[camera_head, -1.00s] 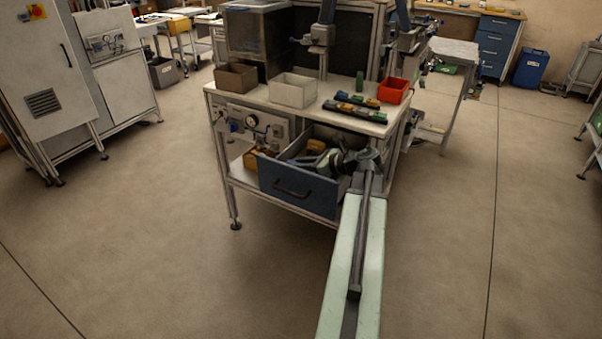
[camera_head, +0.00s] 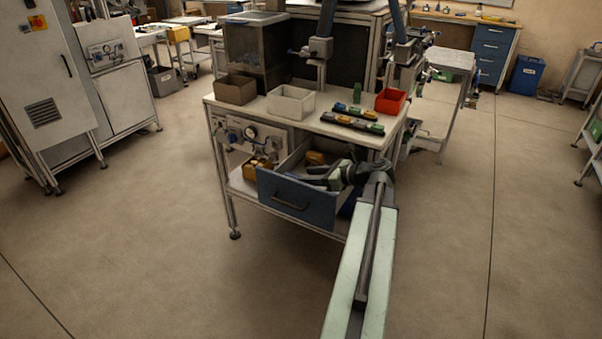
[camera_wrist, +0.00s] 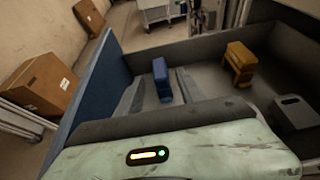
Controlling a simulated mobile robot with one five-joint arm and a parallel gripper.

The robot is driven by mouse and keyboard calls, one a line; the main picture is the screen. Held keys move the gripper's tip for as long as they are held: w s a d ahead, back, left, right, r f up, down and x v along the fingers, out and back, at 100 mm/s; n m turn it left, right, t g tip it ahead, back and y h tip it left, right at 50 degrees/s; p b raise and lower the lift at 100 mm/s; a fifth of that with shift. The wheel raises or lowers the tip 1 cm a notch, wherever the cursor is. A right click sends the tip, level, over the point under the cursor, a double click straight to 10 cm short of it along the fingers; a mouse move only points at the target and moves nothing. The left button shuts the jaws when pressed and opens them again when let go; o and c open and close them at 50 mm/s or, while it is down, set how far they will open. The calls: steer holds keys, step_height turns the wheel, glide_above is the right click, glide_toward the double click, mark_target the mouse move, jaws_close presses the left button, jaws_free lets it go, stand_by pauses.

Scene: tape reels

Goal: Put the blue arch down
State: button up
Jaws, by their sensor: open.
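The blue arch (camera_wrist: 162,78) stands in the open drawer in the wrist view, near the drawer's blue front. My gripper (camera_wrist: 160,92) is open, with one grey finger on each side of the arch and a gap visible on both sides. A yellow arch (camera_wrist: 240,60) stands to the right in the same drawer. In the head view my gripper (camera_head: 312,182) reaches low into the drawer (camera_head: 290,203); I cannot make out the blue arch there. The yellow arch (camera_head: 316,157) shows at the drawer's back.
A flat grey piece (camera_wrist: 296,110) lies in the drawer at right. On the bench above are a brown box (camera_head: 235,90), a white box (camera_head: 290,103), a red bin (camera_head: 390,101) and a rack of coloured pieces (camera_head: 352,120). The drawer walls stand close around my gripper.

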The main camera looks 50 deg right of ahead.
steer(key=p+v, duration=0.2)
steer(key=v, duration=0.5)
steer(key=shift+s+r, duration=0.2)
steer(key=shift+s, duration=0.05)
stand_by(0.7)
